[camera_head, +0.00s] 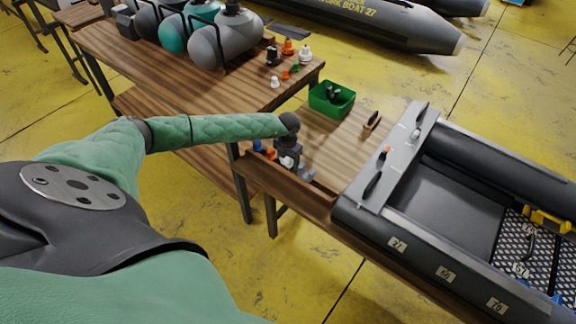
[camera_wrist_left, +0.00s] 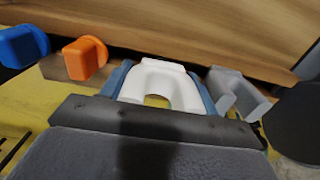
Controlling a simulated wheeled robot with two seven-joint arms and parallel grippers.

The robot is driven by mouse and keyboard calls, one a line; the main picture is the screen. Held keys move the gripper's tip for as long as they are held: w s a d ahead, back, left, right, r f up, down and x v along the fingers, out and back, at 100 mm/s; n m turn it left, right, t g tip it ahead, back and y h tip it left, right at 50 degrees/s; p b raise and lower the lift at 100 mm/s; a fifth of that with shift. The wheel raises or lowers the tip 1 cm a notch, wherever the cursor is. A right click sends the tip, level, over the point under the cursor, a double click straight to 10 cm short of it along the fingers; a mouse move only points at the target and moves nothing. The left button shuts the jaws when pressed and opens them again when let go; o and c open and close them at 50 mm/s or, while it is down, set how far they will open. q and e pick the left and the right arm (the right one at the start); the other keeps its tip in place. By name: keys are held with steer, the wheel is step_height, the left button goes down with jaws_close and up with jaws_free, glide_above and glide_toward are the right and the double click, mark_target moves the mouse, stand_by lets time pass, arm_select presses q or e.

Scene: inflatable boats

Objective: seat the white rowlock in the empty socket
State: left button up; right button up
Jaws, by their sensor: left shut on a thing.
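The white rowlock (camera_wrist_left: 158,82) is a U-shaped piece between the blue-grey fingers of my left gripper (camera_wrist_left: 160,95), which is shut on it. In the head view my left gripper (camera_head: 288,158) is low over the left end of the wooden bench, at a row of small rowlocks. An orange rowlock (camera_wrist_left: 85,58) and a blue rowlock (camera_wrist_left: 22,46) are to the left in the wrist view, a grey one (camera_wrist_left: 236,92) to the right. The boat's grey board (camera_head: 398,150) carries dark handles and small orange and pale fittings. I cannot make out the empty socket.
A green bin (camera_head: 331,98) with dark parts stands behind my gripper. A small wooden block (camera_head: 372,122) with a dark piece is right of it. The grey inflatable boat (camera_head: 450,215) fills the right. Small valves (camera_head: 288,47) stand on the back table.

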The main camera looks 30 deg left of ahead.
arm_select(q)
step_height(320, 180, up, 7)
steer(key=shift+f+b, duration=0.1)
steer(key=shift+b, duration=1.15)
steer(key=shift+r, duration=0.95)
arm_select(e)
step_height(320, 180, up, 6)
steer(key=w+a, duration=0.1)
steer(key=shift+w+a+r+g, duration=0.2)
steer(key=shift+a+r+g, duration=0.05)
steer(key=shift+a+g, duration=0.1)
